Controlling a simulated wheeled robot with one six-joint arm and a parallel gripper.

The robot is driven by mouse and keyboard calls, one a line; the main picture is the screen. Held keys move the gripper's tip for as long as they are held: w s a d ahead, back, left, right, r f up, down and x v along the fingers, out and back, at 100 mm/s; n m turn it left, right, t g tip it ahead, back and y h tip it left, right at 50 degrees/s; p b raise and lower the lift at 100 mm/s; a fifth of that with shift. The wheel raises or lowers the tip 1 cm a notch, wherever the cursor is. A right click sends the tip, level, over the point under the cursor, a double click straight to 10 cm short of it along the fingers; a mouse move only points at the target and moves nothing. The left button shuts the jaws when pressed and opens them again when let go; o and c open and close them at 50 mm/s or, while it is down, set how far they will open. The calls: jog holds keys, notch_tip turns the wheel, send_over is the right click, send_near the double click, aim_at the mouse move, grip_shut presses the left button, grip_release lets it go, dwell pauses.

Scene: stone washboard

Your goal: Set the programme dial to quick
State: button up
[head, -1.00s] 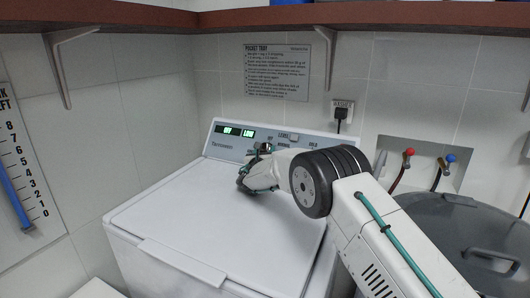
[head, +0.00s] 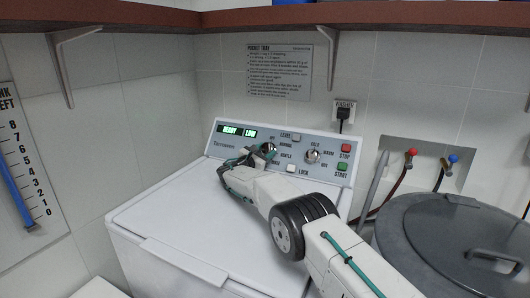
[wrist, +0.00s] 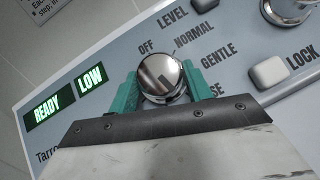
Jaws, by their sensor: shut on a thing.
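The programme dial is a round chrome knob (wrist: 161,78) on the washer's control panel, and it also shows in the head view (head: 269,148). The labels OFF, NORMAL and GENTLE stand around it in the wrist view. A further label ends in "SE", partly covered by my gripper. I cannot read the word quick. My gripper (wrist: 162,86) is shut on the knob, with a teal finger at each side. In the head view my gripper (head: 254,156) reaches the panel from the front. Which label the knob points to is unclear. The displays (head: 238,131) read READY and LOW.
A second chrome knob (head: 312,156) is to the right, with red STOP (head: 346,148) and green START (head: 343,166) buttons beyond it. A pale LOCK button (wrist: 269,72) is close by. A grey lidded bin (head: 450,235) stands at right.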

dwell(0.4)
jog(key=o, duration=1)
jog(key=shift+c, duration=0.2)
jog(key=shift+s+a, duration=0.1)
jog(key=shift+s, duration=0.05)
jog(key=shift+v, duration=3.8)
